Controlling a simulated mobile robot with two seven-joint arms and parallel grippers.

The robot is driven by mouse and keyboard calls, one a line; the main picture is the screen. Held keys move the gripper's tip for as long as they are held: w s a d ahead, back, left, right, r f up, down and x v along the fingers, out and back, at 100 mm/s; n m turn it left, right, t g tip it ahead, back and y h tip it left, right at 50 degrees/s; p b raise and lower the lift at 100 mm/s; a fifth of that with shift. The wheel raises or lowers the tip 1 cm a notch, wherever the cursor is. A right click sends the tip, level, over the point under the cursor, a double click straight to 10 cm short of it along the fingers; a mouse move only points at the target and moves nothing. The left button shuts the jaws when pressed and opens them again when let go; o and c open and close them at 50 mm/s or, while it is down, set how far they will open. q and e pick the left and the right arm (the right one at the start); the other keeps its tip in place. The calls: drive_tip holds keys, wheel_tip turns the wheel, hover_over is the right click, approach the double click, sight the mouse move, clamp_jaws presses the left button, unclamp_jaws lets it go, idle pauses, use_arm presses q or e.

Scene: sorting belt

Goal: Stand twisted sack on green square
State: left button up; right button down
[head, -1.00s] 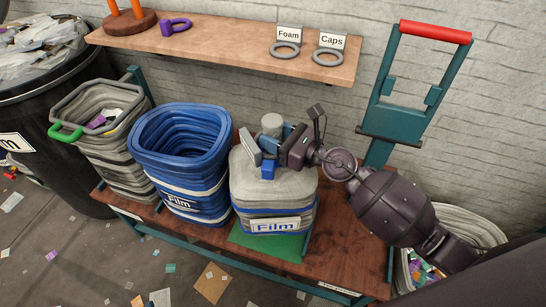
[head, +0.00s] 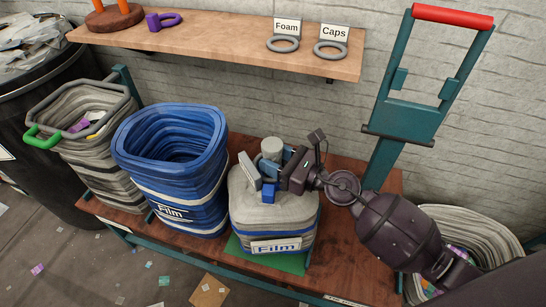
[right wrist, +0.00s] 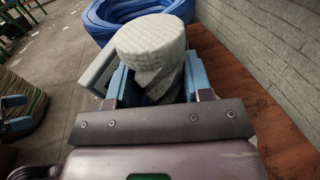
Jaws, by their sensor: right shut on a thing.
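The grey twisted sack (head: 250,217), with a blue band and a "Film" label, stands upright on the green square (head: 292,264) on the brown bench. Only the front part of the green square shows; the sack hides the rest. My right gripper (head: 268,170) is shut on the sack's twisted neck, whose round top sticks up between the fingers. The right wrist view shows the neck (right wrist: 152,42) between the blue finger pads.
A blue "Film" sack (head: 165,165), open at the top, stands close left of the grey sack. A grey open sack (head: 95,160) with a green handle is further left. A shelf (head: 220,38) with rings is behind. The bench (head: 355,255) is clear at right.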

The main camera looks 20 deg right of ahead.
drive_tip(key=shift+r, duration=0.35)
drive_tip(key=shift+f, duration=0.2)
drive_tip(key=c, duration=0.7)
unclamp_jaws()
drive_tip(key=shift+f, duration=0.1)
use_arm(q)
drive_tip(key=shift+w, duration=0.2)
use_arm(e)
drive_tip(key=shift+o, duration=0.9)
use_arm(q)
drive_tip(key=shift+r, duration=0.1)
use_arm(e)
drive_tip(key=shift+r, duration=0.2)
drive_tip(key=v, duration=0.2)
drive_tip(key=b+v, duration=0.1)
drive_tip(key=v, duration=0.1)
drive_tip(key=f+v, duration=0.1)
drive_tip(key=v, duration=0.1)
drive_tip(key=shift+a, duration=0.1)
use_arm(q)
drive_tip(key=shift+s+a+f+b, duration=0.1)
drive_tip(key=shift+s+f+b, duration=0.05)
drive_tip(key=shift+f+b, duration=0.5)
drive_tip(key=shift+s+a+f+b, duration=0.1)
drive_tip(key=shift+f+b, duration=0.35)
drive_tip(key=shift+f, duration=0.25)
use_arm(e)
drive_tip(key=v, duration=0.6)
drive_tip(key=shift+r, duration=0.4)
